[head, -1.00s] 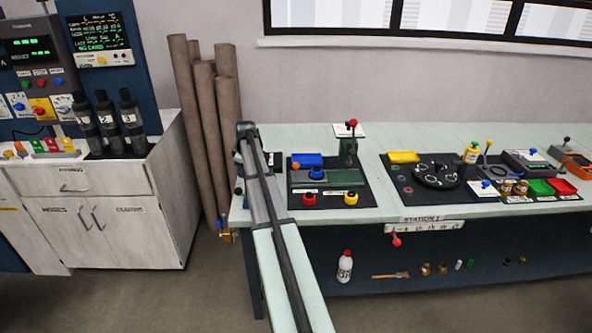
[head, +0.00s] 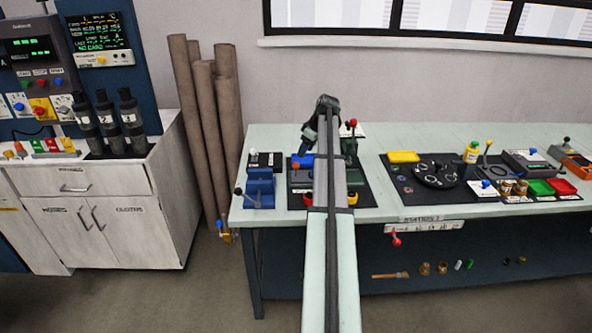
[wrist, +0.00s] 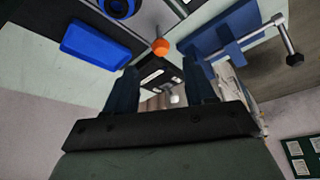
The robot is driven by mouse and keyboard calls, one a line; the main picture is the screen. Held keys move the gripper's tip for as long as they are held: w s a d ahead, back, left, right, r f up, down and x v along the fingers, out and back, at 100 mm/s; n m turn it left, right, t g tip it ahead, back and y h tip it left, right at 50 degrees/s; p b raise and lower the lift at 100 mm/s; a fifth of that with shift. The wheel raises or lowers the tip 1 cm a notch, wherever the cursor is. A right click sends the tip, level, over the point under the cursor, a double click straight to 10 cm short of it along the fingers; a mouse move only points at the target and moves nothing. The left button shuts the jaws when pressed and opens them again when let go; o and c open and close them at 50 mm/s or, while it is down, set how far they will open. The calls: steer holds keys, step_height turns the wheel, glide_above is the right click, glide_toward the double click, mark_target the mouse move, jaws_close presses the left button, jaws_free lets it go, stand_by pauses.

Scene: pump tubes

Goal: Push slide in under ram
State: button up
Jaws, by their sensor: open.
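My gripper (head: 307,148) is above the back left of the dark press mat, close to a blue tray (head: 302,162). In the wrist view my gripper (wrist: 162,80) is open, with nothing between its fingers. An orange ball knob (wrist: 159,47) shows just past the fingertips, apart from them; it also shows in the head view (head: 296,166). The green press with its red-topped lever (head: 351,123) stands right of my arm. My arm hides most of the slide and the space under the ram. A blue ringed part (wrist: 118,4) shows at the wrist view's top edge.
A blue vise (head: 260,187) with a handle stands left of the mat and shows in the wrist view (wrist: 222,38). Red and yellow cups (head: 352,197) sit at the mat's front. A yellow tray (head: 403,157) and round fixture (head: 437,172) stand further right.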

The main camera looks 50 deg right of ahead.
mark_target(298, 164)
steer(key=x, duration=1.2)
steer(key=shift+s+f, duration=0.1)
jaws_close()
